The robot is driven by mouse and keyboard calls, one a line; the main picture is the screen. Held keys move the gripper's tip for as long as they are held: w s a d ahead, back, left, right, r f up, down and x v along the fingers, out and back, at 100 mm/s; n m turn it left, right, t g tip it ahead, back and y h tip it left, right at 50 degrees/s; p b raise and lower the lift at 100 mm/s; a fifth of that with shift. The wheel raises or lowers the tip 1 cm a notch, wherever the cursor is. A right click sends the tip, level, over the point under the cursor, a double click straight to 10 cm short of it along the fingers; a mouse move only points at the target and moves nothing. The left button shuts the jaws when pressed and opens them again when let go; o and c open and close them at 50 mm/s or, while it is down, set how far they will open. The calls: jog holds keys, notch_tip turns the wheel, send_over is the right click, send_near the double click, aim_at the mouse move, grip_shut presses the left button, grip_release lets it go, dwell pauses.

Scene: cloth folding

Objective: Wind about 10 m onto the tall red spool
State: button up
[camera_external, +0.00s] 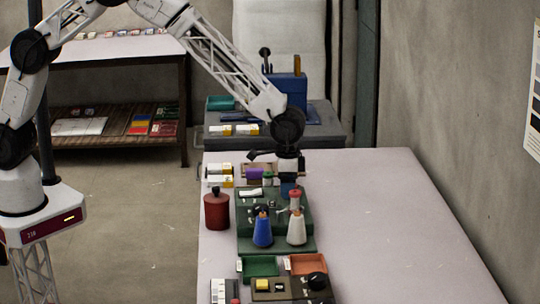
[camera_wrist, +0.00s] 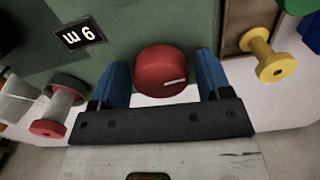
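In the wrist view a red round knob (camera_wrist: 160,72) with a white mark sits on the green winder, between my gripper's (camera_wrist: 162,82) two blue fingers. The fingers are apart, with a gap on each side of the knob. A display (camera_wrist: 79,38) shows upside down a single digit and "m"; I cannot tell surely whether it is 6 or 9. A spool with a red flange (camera_wrist: 47,128) and pale core lies at left; I cannot tell whether it is the tall red spool. In the external view my gripper (camera_external: 289,188) is over the green winder (camera_external: 245,222).
A yellow spool (camera_wrist: 264,58) is right of my gripper. A red jar (camera_external: 216,211), a blue cone (camera_external: 262,232) and a pale cone (camera_external: 296,230) stand near the winder. Green (camera_external: 259,266) and orange (camera_external: 308,264) trays lie in front. The table's right side (camera_external: 390,220) is clear.

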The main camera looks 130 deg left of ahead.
jog(key=shift+o, duration=0.5)
jog(key=shift+r, duration=0.15)
jog(key=shift+r, duration=3.8)
jog(key=m, duration=0.4)
jog(key=shift+f, duration=0.2)
jog(key=shift+f, duration=3.75)
jog(key=shift+c, duration=0.2)
